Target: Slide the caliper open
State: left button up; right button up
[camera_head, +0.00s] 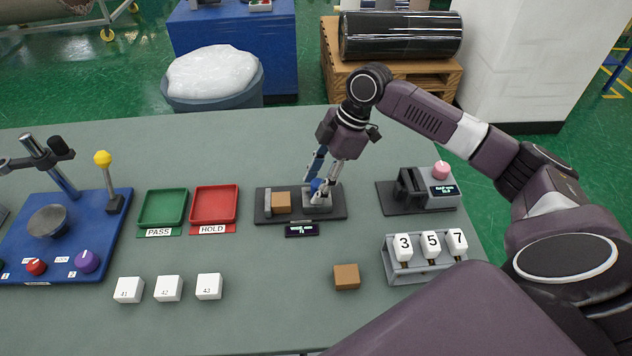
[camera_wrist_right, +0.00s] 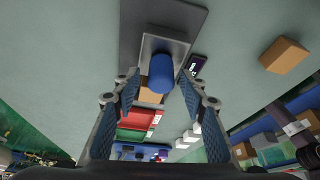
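The caliper (camera_head: 264,216) is a dark base plate on the table. It carries a tan block (camera_head: 281,202) and, to the block's right, a grey slide (camera_head: 324,203) with a blue knob (camera_head: 315,184). My right gripper (camera_head: 323,183) points down at the slide from above. In the right wrist view its fingers (camera_wrist_right: 160,84) stand apart, with the blue knob (camera_wrist_right: 161,72) between or just beyond the fingertips; contact cannot be told. The fingers partly hide the knob and slide in the head view. My left gripper is not in view.
A small dark display (camera_head: 302,230) sits in front of the caliper. Green (camera_head: 163,224) and red (camera_head: 214,221) trays lie left. A dark device with a pink button (camera_head: 441,169) and a numbered rack (camera_head: 418,270) stand right. A loose tan block (camera_head: 346,276) lies in front.

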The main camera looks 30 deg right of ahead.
jog(key=shift+d, duration=0.1)
jog(key=v, duration=1.2)
